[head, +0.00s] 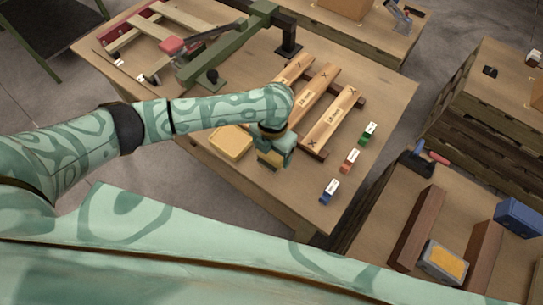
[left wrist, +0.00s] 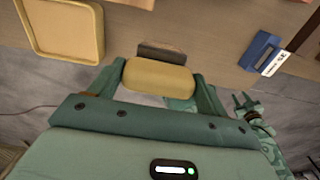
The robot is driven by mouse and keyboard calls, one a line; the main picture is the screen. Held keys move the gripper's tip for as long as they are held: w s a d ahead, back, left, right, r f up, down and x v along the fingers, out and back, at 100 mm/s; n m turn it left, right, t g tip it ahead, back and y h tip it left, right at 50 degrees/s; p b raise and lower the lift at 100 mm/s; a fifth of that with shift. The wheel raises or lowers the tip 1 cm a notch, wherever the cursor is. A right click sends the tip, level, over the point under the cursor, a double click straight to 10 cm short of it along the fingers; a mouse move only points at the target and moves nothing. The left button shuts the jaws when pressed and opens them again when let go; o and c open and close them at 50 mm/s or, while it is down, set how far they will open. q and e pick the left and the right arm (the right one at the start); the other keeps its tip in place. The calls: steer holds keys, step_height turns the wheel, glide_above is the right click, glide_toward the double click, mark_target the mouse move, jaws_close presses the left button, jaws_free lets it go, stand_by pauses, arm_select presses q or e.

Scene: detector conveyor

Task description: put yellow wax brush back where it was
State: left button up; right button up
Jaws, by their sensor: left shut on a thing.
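The yellow wax brush (left wrist: 158,76) shows in the left wrist view as a rounded yellow block with a dark brown strip (left wrist: 161,52) beyond it. My left gripper (left wrist: 160,82) is shut on it, one finger at each end. In the head view my left gripper (head: 271,158) is over the front part of the table, just right of a shallow yellow tray (head: 231,142). The brush is mostly hidden there by the gripper. The tray also shows at the upper left of the left wrist view (left wrist: 97,35).
Marked wooden boards (head: 331,118) lie beyond the gripper. Labelled green (head: 369,134), red (head: 350,160) and blue (head: 329,191) blocks line the table's right side. A green beam (head: 225,52) stands at the back. A second table with dark wood bars (head: 417,228) is at right.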

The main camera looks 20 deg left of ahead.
arm_select(q)
steer(key=shift+w+a+f+b, duration=0.15)
steer(key=shift+f+b, duration=0.4)
steer(key=shift+f, duration=1.2)
steer(key=shift+f, duration=0.2)
steer(key=o, duration=1)
steer(key=shift+o, duration=0.2)
step_height(320, 180, up, 12)
steer(key=p, duration=0.4)
steer(key=shift+w+r, duration=0.1)
steer(key=shift+r, duration=0.1)
